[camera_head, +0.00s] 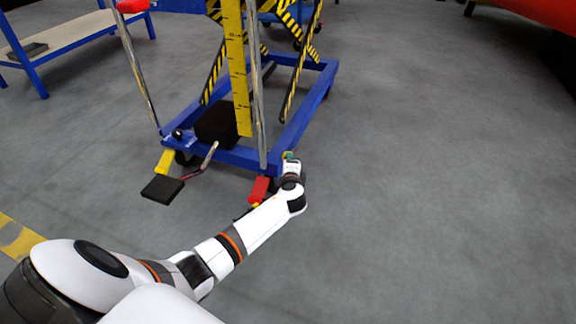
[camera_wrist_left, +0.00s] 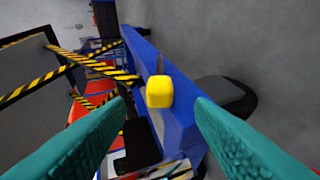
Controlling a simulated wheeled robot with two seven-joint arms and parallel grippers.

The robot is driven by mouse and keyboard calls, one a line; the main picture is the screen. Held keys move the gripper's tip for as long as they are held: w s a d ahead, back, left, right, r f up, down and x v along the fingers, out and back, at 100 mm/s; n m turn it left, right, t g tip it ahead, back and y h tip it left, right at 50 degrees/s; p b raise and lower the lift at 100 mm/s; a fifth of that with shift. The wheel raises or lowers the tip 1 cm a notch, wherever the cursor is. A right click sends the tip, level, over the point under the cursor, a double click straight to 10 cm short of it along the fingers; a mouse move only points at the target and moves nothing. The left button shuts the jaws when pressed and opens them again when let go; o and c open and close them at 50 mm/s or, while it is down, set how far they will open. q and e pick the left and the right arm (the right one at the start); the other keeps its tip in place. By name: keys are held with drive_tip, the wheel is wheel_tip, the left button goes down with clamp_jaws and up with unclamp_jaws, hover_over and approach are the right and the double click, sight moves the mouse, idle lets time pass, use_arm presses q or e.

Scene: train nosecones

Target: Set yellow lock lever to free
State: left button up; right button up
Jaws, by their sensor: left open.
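A yellow block-like lever end (camera_wrist_left: 159,91) shows in the left wrist view, against the blue cart frame (camera_wrist_left: 176,115). It lies ahead between the two teal fingers of my left gripper (camera_wrist_left: 158,118), which are spread apart with nothing between them. In the head view my left gripper (camera_head: 289,156) is by the front right corner of the cart's blue base (camera_head: 240,156), mostly hidden by my wrist. Another yellow pedal piece (camera_head: 165,161) is at the front left corner. I cannot tell whether the yellow lever touches a finger.
A red pedal (camera_head: 259,189) is at the cart's front right, beside my forearm. A black foot pedal (camera_head: 162,190) sticks out at the front left. A dark wheel (camera_wrist_left: 225,97) is right of the yellow lever. Grey floor (camera_head: 440,180) is clear to the right.

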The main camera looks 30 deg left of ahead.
use_arm(q)
drive_tip(key=b+x, duration=0.3)
drive_tip(key=x, duration=0.2)
drive_tip(key=shift+w+a+f, duration=0.15)
drive_tip(key=shift+w+a, duration=0.1)
drive_tip(key=shift+c, duration=0.6)
clamp_jaws()
